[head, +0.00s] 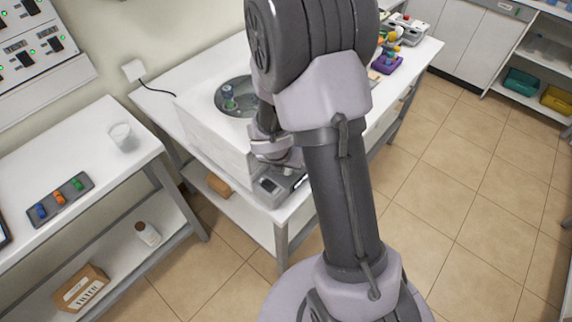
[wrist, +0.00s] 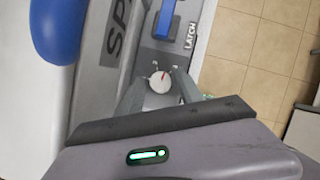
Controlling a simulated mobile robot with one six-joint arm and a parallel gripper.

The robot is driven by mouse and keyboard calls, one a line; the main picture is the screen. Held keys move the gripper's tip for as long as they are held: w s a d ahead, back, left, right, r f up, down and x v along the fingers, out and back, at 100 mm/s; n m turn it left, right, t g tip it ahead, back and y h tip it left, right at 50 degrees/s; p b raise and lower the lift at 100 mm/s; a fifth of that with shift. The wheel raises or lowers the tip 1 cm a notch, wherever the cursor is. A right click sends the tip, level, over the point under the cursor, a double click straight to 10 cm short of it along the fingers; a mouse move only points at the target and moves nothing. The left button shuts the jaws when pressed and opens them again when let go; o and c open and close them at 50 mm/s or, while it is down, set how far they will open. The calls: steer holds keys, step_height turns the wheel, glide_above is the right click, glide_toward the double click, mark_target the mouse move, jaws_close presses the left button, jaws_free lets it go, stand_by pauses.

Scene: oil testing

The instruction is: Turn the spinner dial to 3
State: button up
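The spinner is a white box (head: 212,140) on the middle table, with a dark round chamber (head: 222,103) on top. Its grey front panel (head: 268,187) is low, beside my gripper. In the wrist view the dial (wrist: 158,84) is a small, pale round knob with a red mark pointing up and slightly right. Small markings around it are too small to read. My gripper (wrist: 160,86) has one finger on each side of the dial, and the fingers are apart. Whether they touch the knob I cannot tell. In the head view my arm hides most of the gripper.
A blue latch switch (wrist: 166,18) sits just above the dial, with a "LATCH" label beside it. A rounded blue part (wrist: 55,30) is at the upper left. A left table (head: 85,150) holds a beaker (head: 121,134) and a coloured button box (head: 60,200). Floor at the right is clear.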

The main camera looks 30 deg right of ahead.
steer(key=shift+o, duration=0.2)
steer(key=p+v, duration=1)
steer(key=v, duration=0.7)
steer(key=shift+r+p, duration=0.2)
steer(key=shift+p, duration=0.15)
steer(key=shift+s, duration=0.15)
